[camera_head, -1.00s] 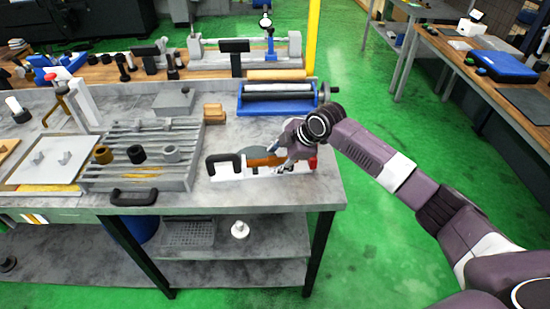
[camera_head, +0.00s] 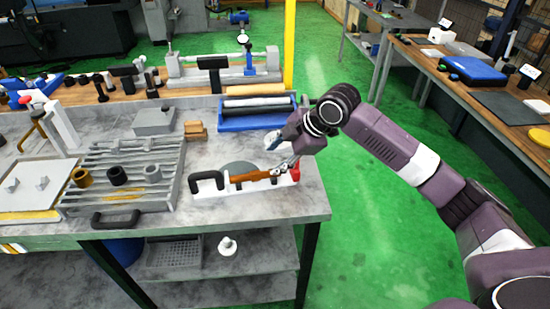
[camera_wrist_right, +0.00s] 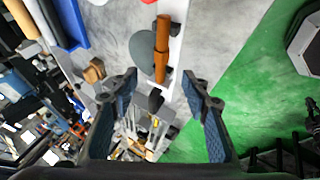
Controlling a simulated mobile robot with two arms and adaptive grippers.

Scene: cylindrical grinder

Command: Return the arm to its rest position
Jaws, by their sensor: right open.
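My right gripper (camera_head: 281,153) is above the right end of the grey workbench (camera_head: 311,203). In the wrist view its two blue-padded fingers (camera_wrist_right: 166,88) are spread apart with nothing between them. Below it on the bench is a white holder (camera_head: 211,194) with a black handle. An orange-brown cylindrical part (camera_head: 250,177) lies on the holder, beside a grey disc (camera_head: 238,167). The cylinder also shows in the wrist view (camera_wrist_right: 162,45), beyond the fingers and apart from them. My left gripper is not in view.
A blue tray with rollers (camera_head: 262,121) stands behind the holder. A slatted grey rack (camera_head: 125,170) with several rings is to the left. The green floor (camera_head: 365,230) is open right of the bench. Another table (camera_head: 480,100) stands at the far right.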

